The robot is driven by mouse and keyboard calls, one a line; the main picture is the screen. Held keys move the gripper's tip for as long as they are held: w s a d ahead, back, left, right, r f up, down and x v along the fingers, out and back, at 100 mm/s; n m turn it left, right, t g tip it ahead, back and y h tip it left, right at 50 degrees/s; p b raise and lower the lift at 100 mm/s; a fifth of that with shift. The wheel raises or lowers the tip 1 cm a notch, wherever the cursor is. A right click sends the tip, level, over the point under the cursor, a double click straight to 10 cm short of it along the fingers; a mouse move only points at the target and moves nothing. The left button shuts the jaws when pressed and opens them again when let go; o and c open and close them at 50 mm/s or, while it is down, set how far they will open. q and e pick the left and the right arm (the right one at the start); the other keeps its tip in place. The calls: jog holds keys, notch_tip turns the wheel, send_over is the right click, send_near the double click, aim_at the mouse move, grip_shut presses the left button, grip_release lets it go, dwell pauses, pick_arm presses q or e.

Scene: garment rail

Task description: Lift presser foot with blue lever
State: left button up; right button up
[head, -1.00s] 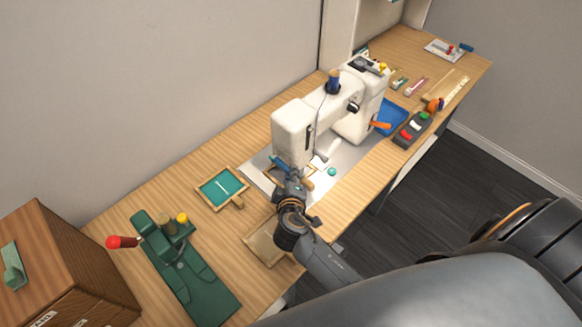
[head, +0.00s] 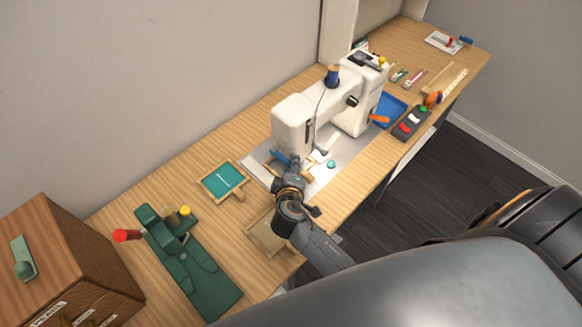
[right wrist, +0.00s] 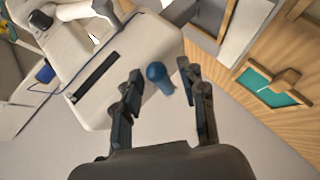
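The white sewing machine (head: 294,122) stands on a pale plate on the wooden table. The blue lever (right wrist: 158,77) sticks out from the machine's head end, with a rounded knob. In the head view, the blue lever (head: 279,157) shows at the lower head, beside my right gripper (head: 291,166). In the right wrist view, my right gripper (right wrist: 163,78) is open, with the lever between its two fingers and a visible gap on at least one side. The presser foot is hidden behind my gripper and the machine head. My left gripper is not in view.
A teal framed tray (head: 221,181) and a wooden tray (head: 265,235) lie near my right arm. A green press with a red knob (head: 186,262) and a wooden cabinet (head: 65,262) stand at the left. A blue tray (head: 389,110) lies right of the machine.

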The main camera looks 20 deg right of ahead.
jog(key=v, duration=1.2)
